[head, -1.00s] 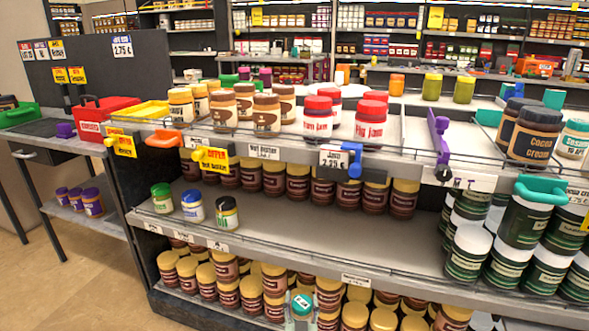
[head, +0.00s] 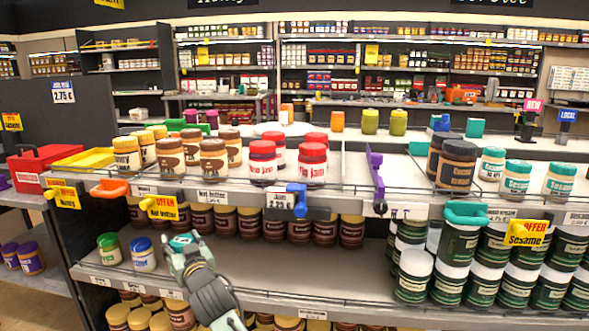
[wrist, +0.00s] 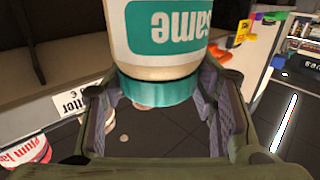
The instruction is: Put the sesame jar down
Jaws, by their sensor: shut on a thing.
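My gripper (head: 181,247) is shut on the sesame jar (wrist: 165,35). In the wrist view the jar has a pale body, a teal lid and a teal label that reads upside down, with the gripper's fingers (wrist: 160,92) on both sides of the lid. In the head view only the jar's teal lid (head: 181,240) shows clearly, in front of the middle shelf (head: 330,270); contact with the shelf cannot be told. Other teal-lidded sesame jars (head: 515,178) stand on the upper shelf at right.
Green-lidded (head: 109,249) and blue-lidded (head: 144,254) jars stand left of my gripper. Dark green jars (head: 413,276) are stacked at right. The middle shelf between is bare. Red-lidded jam jars (head: 262,163) and a purple divider (head: 376,180) are above.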

